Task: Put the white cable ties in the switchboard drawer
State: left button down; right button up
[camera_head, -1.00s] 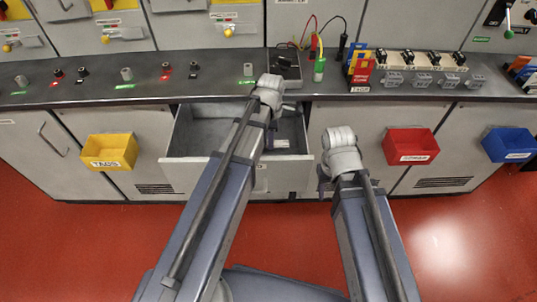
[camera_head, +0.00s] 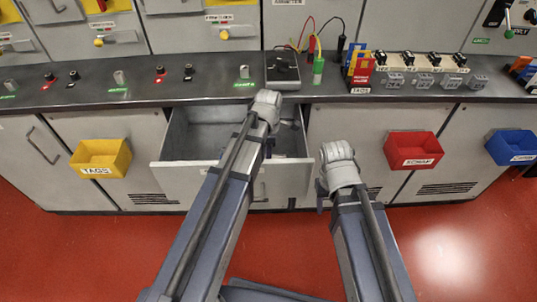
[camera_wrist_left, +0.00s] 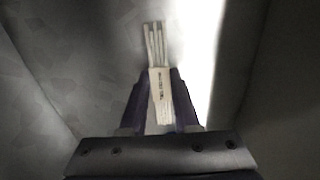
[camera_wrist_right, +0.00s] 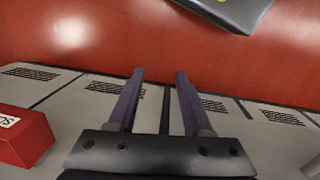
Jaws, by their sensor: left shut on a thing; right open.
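The white cable ties (camera_wrist_left: 155,45) are a bundle with a printed label band, seen in the left wrist view. My left gripper (camera_wrist_left: 160,88) is shut on them, with a finger on each side of the band. Grey surfaces surround it there. The switchboard drawer (camera_head: 180,177) is pulled open below the counter in the head view. My left wrist is over the drawer's right part and hides some of its inside; the ties are hidden in this view. My right gripper (camera_wrist_right: 158,85) is open and empty, to the right of the drawer and in front of the cabinets.
A yellow bin (camera_head: 100,158) hangs left of the drawer; a red bin (camera_head: 413,150) and a blue bin (camera_head: 512,147) hang to the right. The counter (camera_head: 215,88) above carries terminals and a black meter box (camera_head: 282,70). The red floor in front is clear.

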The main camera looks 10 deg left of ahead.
pick_arm(q)
jog(key=c, duration=1.1)
grip_release()
jog(key=shift+f, duration=0.2)
jog(key=o, duration=0.5)
jog(key=shift+r, duration=0.1)
jog(key=shift+c, duration=0.2)
notch_tip(320, 180, up, 12)
jog(key=p, duration=1.2)
jog(key=shift+r, duration=0.15)
